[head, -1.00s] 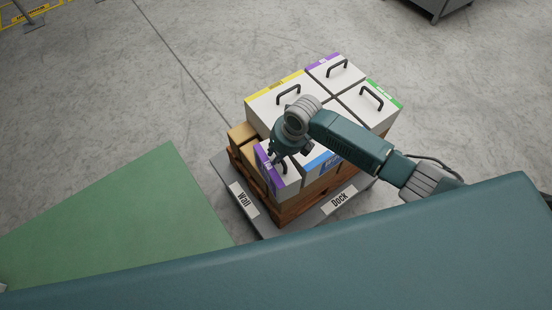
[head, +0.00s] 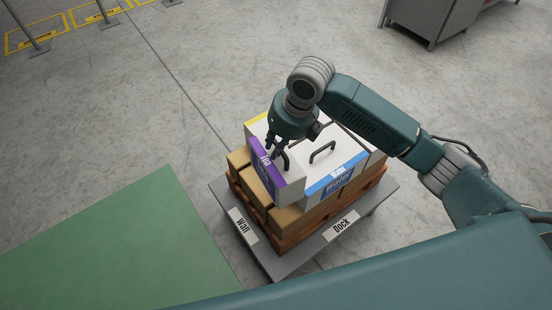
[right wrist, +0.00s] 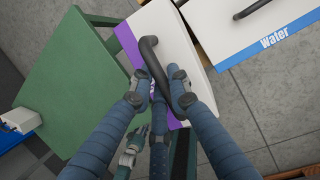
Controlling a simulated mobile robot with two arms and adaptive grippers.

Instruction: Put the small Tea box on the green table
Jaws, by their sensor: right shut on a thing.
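A small white box with a purple edge band (head: 290,186) and a black handle is at the front left of the stack in the head view; its label is too small to read. My right gripper (head: 277,150) is shut on its handle. In the right wrist view the fingers close around the handle (right wrist: 152,58), and the box (right wrist: 180,50) hangs below them. Brown boxes show beneath it. The green table (head: 120,240) is to the left, apart from the stack. A gripper-like part (right wrist: 130,152), seemingly my left gripper, shows low in the right wrist view.
A blue-banded Water box (head: 325,165) stands right beside the held box. Brown cartons (head: 252,190) sit below on a wooden pallet on a grey platform (head: 278,262) marked Wall and Dock. A white object (right wrist: 18,121) sits at the table's far left edge. The table's middle is clear.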

